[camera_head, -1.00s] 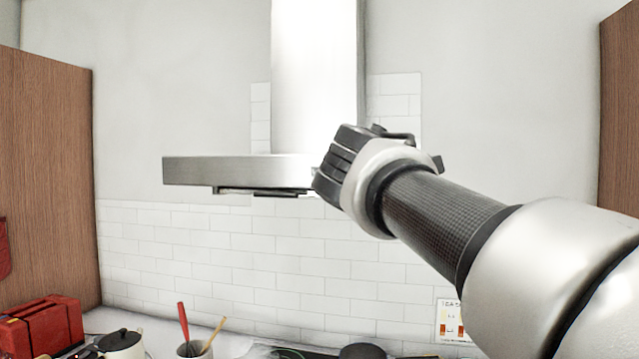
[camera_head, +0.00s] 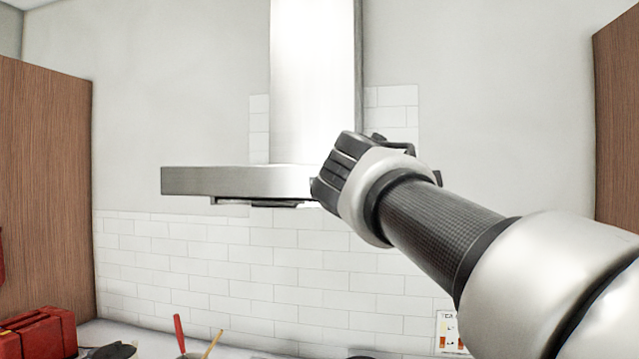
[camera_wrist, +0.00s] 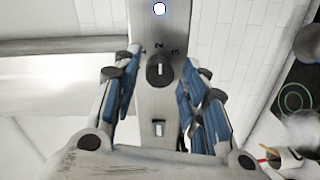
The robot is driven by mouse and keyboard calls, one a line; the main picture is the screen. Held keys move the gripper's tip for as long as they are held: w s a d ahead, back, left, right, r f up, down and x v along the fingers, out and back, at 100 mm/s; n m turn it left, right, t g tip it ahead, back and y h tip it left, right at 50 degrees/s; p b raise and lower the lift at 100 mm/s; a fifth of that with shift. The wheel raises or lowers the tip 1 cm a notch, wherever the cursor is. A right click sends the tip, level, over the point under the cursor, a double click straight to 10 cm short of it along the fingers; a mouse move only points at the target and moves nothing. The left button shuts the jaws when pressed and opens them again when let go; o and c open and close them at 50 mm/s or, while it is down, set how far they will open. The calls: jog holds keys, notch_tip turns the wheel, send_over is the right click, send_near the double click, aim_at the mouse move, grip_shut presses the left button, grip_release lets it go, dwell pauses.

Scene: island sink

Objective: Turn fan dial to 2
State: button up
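The fan dial (camera_wrist: 160,70) is a round dark knob on the hood's metal front strip in the wrist view. The marks 1, 2 and 3 are printed around its far side. A short pale mark on the knob looks roughly in line with the 2, but it is too small to be sure. My gripper (camera_wrist: 162,60) is open, with one blue-padded finger on each side of the dial and gaps between. In the head view, my gripper (camera_head: 328,187) is at the right part of the range hood (camera_head: 225,180) and hides the dial.
A small rectangular switch (camera_wrist: 158,129) sits on the same strip, nearer my palm. A bright round light (camera_wrist: 159,8) is at its far end. Wooden cabinets (camera_head: 45,180) stand at the left and right. A red toaster (camera_head: 40,332) is on the counter below.

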jog(key=shift+o, duration=0.4)
jog(key=v, duration=1.2)
jog(key=s+d+f+m+g+y, duration=0.1)
jog(key=s+d+f+m+g, duration=0.2)
jog(key=f, duration=0.8)
jog(key=s+d+f+m+g, duration=0.25)
jog(key=s+d+f, duration=0.2)
jog(key=f, duration=0.55)
jog(key=s+a+f+m+g+y, duration=0.2)
jog(key=s+f+m+g, duration=0.1)
jog(key=s+f, duration=0.5)
jog(key=s+a+f+m+g+y, duration=0.1)
jog(key=s+f+m+g+y, duration=0.1)
jog(key=s+f, duration=0.6)
notch_tip(320, 180, down, 7)
jog(key=shift+s+a+f+m+g, duration=0.25)
jog(key=shift+s+a+m+g, duration=0.15)
jog(key=shift+m+g, duration=0.35)
jog(key=shift+o, duration=0.3)
